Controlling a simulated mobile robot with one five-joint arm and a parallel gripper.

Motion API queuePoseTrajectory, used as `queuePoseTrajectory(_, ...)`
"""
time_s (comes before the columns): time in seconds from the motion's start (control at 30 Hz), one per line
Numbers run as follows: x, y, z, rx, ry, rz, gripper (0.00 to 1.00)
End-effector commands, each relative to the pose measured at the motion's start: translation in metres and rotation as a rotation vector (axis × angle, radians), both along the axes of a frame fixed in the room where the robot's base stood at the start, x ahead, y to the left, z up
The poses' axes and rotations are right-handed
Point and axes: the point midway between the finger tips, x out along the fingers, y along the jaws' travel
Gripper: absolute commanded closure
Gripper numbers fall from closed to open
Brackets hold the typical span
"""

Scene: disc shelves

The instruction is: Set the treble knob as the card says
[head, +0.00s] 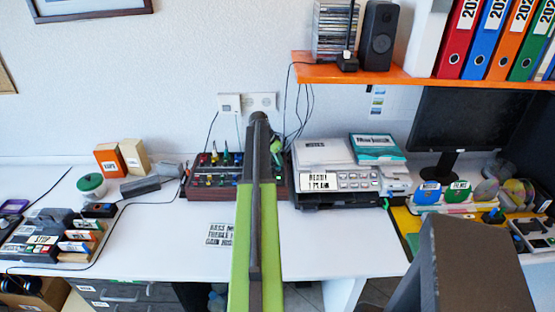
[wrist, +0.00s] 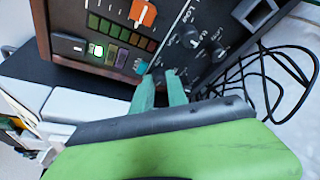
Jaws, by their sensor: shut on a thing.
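The mixer (head: 212,191), a dark panel with wooden sides and coloured knobs, stands against the wall behind my arm. It fills the upper part of the wrist view (wrist: 60,25). The card (head: 220,235) lies flat on the desk in front of it; I make out words like BASS, TREBLE and GAIN, but the settings are partly hidden by my arm and blurred. My gripper (wrist: 160,88) is shut on a small dark knob (wrist: 159,75) on the panel. Its label and pointer are too small to tell whether it is the treble knob. The head view hides the gripper behind my arm.
Other dark knobs (wrist: 190,38), an orange fader cap (wrist: 143,13) and a teal knob (wrist: 141,67) are close by. Black cables (wrist: 285,75) loop beside the mixer. A printer (head: 335,185) stands to its right. The desk front is mostly clear.

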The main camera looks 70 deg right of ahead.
Motion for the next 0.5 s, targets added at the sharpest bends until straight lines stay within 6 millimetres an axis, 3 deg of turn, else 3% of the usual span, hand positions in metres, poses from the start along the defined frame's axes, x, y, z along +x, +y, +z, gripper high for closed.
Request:
queuePoseTrajectory(0.03,0.0022,-0.0003,0.0001,-0.002,-0.003,0.004,1.00)
queuePoseTrajectory(0.07,0.0024,-0.0002,0.0001,-0.002,-0.003,0.004,0.79)
queuePoseTrajectory(0.1,0.0024,-0.0002,0.0002,-0.002,-0.003,0.004,0.73)
queuePoseTrajectory(0.5,0.0022,0.0022,0.0086,-0.001,-0.002,0.003,0.72)
